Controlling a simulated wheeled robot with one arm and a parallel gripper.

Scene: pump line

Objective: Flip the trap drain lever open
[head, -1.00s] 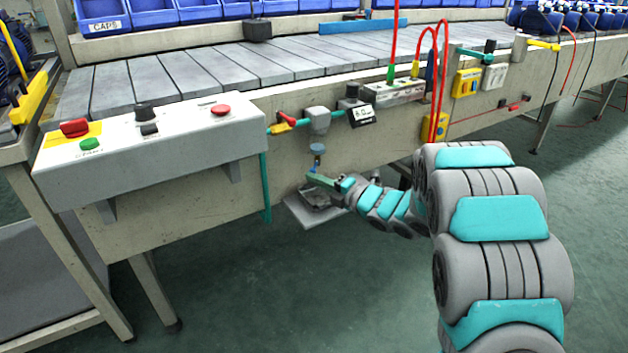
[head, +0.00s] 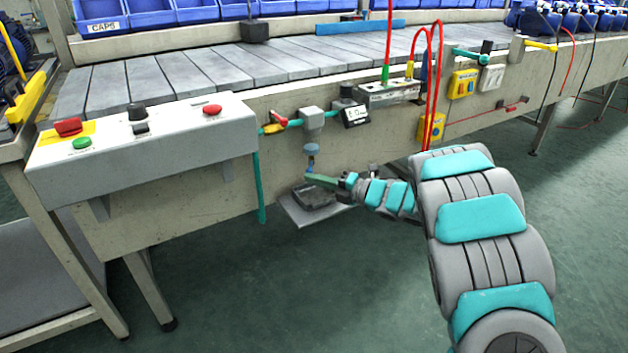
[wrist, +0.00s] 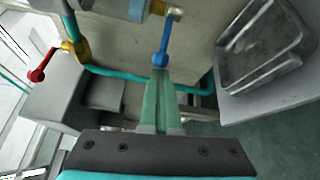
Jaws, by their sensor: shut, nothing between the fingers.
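The trap drain lever is a small blue lever (wrist: 162,45). In the wrist view it hangs from a brass-coloured fitting (wrist: 171,13) under the trap bowl (wrist: 128,8) and points down toward my fingertips. In the head view the trap's grey-blue bowl (head: 311,149) hangs under the conveyor edge, with a tiny bit of blue (head: 308,169) below it. My gripper (head: 309,180) is shut and empty. In the wrist view its green fingertips (wrist: 161,73) are right at the lever's lower end; I cannot tell whether they touch.
A metal pan (wrist: 292,48) sits on a low shelf (head: 298,214) below the trap. A red-handled valve (head: 277,120) on a teal pipe and a gauge box (head: 355,116) are above. The button panel (head: 150,155) juts out at left.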

